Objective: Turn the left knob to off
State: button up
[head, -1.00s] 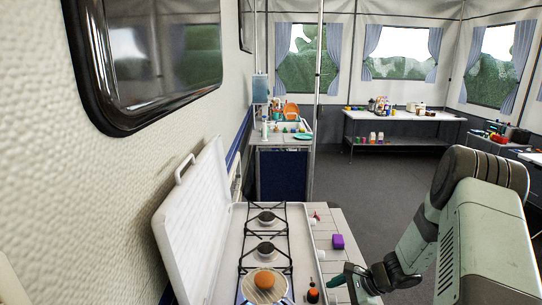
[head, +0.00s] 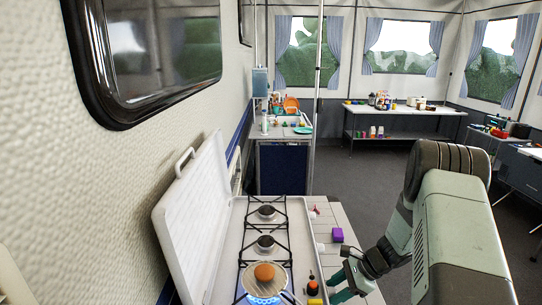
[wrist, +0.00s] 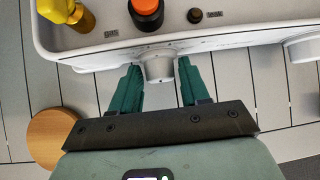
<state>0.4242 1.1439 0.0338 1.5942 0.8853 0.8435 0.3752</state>
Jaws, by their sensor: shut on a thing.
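The white stove (head: 229,285) has small knobs along its right side. Its nearest burner burns with a blue flame (head: 264,299) under a pan (head: 252,275) holding a round orange-brown item. My gripper (head: 337,285) is at the stove's front side by the nearest part. In the wrist view my gripper (wrist: 160,75) has its two teal fingers on either side of a pale knob (wrist: 159,66) and is shut on it. Another pale knob (wrist: 302,48) shows farther right. The angle of the held knob is hard to read.
A round wooden thing (wrist: 52,138) is at lower left in the wrist view.

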jog(key=shift+w+m+g, duration=0.2)
jog(key=shift+m+g, duration=0.2)
jog(key=shift+g, duration=0.6)
jog(key=shift+w+m+g, duration=0.2)
jog(key=shift+m+g, duration=0.2)
jog(key=shift+g, duration=0.6)
jog(key=o, duration=1.4)
jog(key=shift+o, duration=0.2)
jog(key=r+v, duration=0.1)
jog(key=v, duration=0.5)
jog(key=shift+s+a, duration=0.15)
jog(key=shift+a, duration=0.1)
jog(key=shift+r, duration=0.1)
